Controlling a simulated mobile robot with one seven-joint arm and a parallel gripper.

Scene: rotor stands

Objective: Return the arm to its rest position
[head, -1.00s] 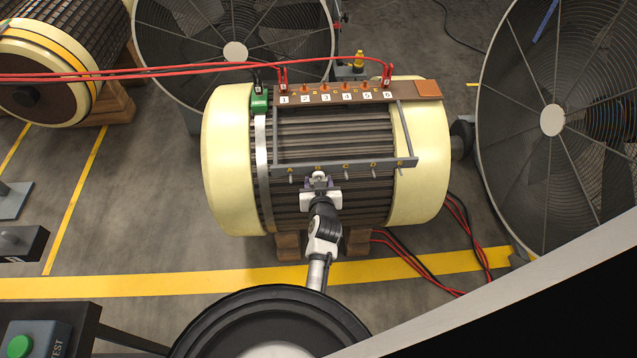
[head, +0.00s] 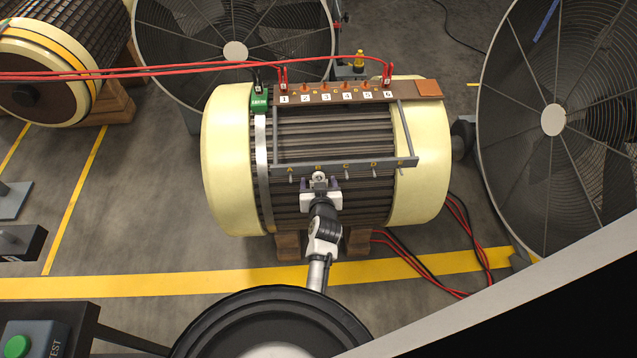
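My gripper (head: 320,183) is in front of the large cream-ended rotor (head: 228,165), just below the grey lettered rail (head: 345,166). My arm reaches up to it from the bottom middle of the head view. The fingertips are small and seen from behind and above, so I cannot tell whether they are open or shut. I see no object clearly held in the gripper. The gripper looks very close to the rail between the marks B and C; whether they touch is unclear.
Red leads cross to clips on the numbered terminal strip (head: 340,92). A green earth clamp (head: 259,99) sits at its left end. Large fans (head: 235,52) stand behind and at right (head: 553,120). A green-button test box (head: 35,340) is at lower left.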

